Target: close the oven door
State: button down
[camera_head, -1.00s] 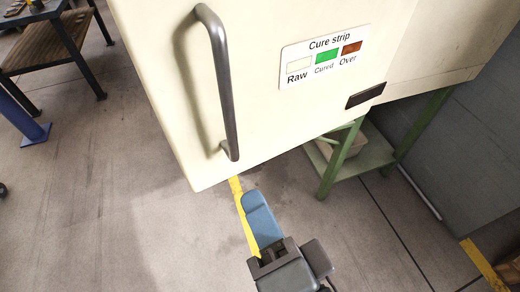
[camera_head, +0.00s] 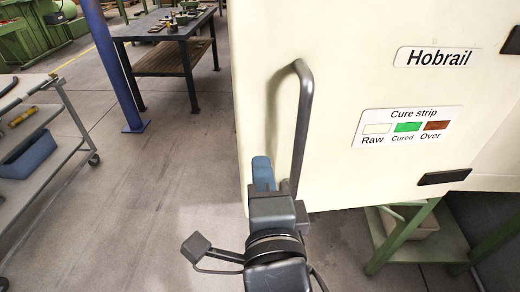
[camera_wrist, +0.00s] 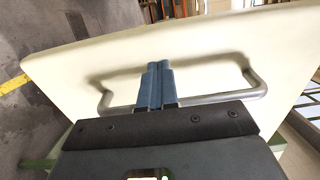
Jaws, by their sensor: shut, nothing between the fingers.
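The oven door (camera_head: 400,60) is a cream panel filling the right of the head view; it fills much of the wrist view (camera_wrist: 210,55) too. I cannot tell how far open it stands. Its grey bar handle (camera_head: 304,120) is upright near the door's left edge and also crosses the wrist view (camera_wrist: 215,98). My gripper (camera_head: 262,163) has blue fingers, shut together and empty. They are just left of the handle's lower part, in front of the door. In the wrist view the fingers (camera_wrist: 157,68) overlap the bar; I cannot tell whether they touch it.
A green stand (camera_head: 405,240) is under the oven at lower right. A grey cart (camera_head: 50,130) with a blue bin is at the left. A blue post (camera_head: 112,65) and a dark workbench (camera_head: 165,30) stand behind. The floor (camera_head: 150,190) between cart and door is clear.

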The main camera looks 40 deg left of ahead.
aim_at(257, 144)
jog(key=shift+p+x, duration=0.35)
jog(key=shift+x, duration=1.65)
